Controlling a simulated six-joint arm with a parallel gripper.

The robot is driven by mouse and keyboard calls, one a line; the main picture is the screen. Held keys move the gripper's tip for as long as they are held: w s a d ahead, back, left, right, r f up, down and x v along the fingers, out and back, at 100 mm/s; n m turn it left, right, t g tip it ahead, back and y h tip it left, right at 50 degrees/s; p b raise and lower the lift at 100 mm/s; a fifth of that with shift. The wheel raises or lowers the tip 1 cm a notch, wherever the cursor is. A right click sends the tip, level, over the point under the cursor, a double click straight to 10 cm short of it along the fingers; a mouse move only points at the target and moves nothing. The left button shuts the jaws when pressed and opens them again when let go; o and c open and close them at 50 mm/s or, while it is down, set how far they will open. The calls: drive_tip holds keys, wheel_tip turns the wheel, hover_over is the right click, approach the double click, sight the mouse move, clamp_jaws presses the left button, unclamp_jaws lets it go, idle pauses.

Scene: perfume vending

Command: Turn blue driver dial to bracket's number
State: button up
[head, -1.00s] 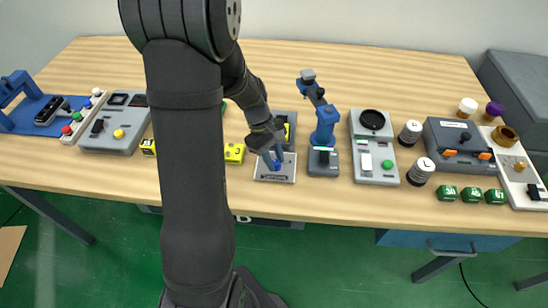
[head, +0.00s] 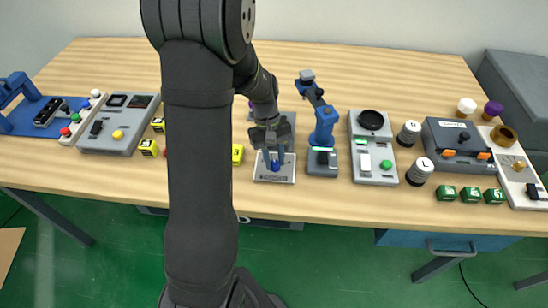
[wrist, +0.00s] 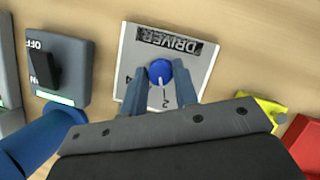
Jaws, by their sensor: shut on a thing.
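The blue dial (wrist: 159,71) sits on a pale plate marked DRIVER (wrist: 187,45) in the wrist view. The plate (head: 285,177) also shows in the head view, with the dial (head: 275,166) at its middle. My gripper (wrist: 160,75) has one finger on each side of the dial and is shut on it. A white mark below the dial runs toward a digit that looks like 2. A 4 shows at the plate's left edge, and other digits are hidden by the fingers. I cannot make out the bracket's number; my gripper covers much of the area behind the plate.
A blue-armed stand with a grey switch base (head: 322,160) is close to the plate's right. A yellow block (head: 238,154) is to its left. A grey panel with a green button (head: 386,164) is farther right. Bare table lies behind my arm.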

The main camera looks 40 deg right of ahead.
drive_tip(key=o, duration=1)
drive_tip(key=v, duration=1.7)
drive_tip(key=shift+r, duration=0.25)
drive_tip(key=shift+f, duration=0.1)
drive_tip(key=x, duration=1.7)
drive_tip(key=shift+f, duration=0.2)
